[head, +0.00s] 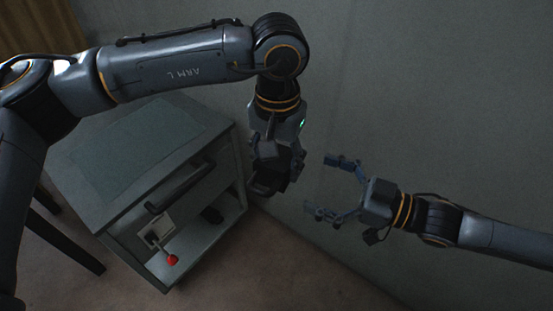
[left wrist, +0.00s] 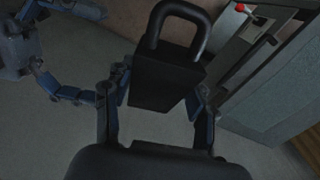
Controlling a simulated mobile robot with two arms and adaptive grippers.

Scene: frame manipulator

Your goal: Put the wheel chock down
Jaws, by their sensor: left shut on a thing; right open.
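The wheel chock (left wrist: 165,82) is a black block with a loop handle. In the left wrist view it sits between the two fingers of my left gripper, which is shut on it. In the head view my left gripper (head: 277,165) points down and holds the chock (head: 267,186) in the air, just right of the cabinet; much of the chock is hidden by the gripper. My right gripper (head: 334,186) is open and empty to the right, its blue fingers apart and facing the left gripper. It also shows at the upper left of the left wrist view.
A grey cabinet (head: 190,135) stands at left, with a black handle (head: 180,188), a red-knobbed lever (head: 172,260) and an open lower shelf (head: 205,240) holding a small dark item (head: 212,215). Bare floor (head: 280,275) lies in front; a plain wall (head: 420,90) stands behind.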

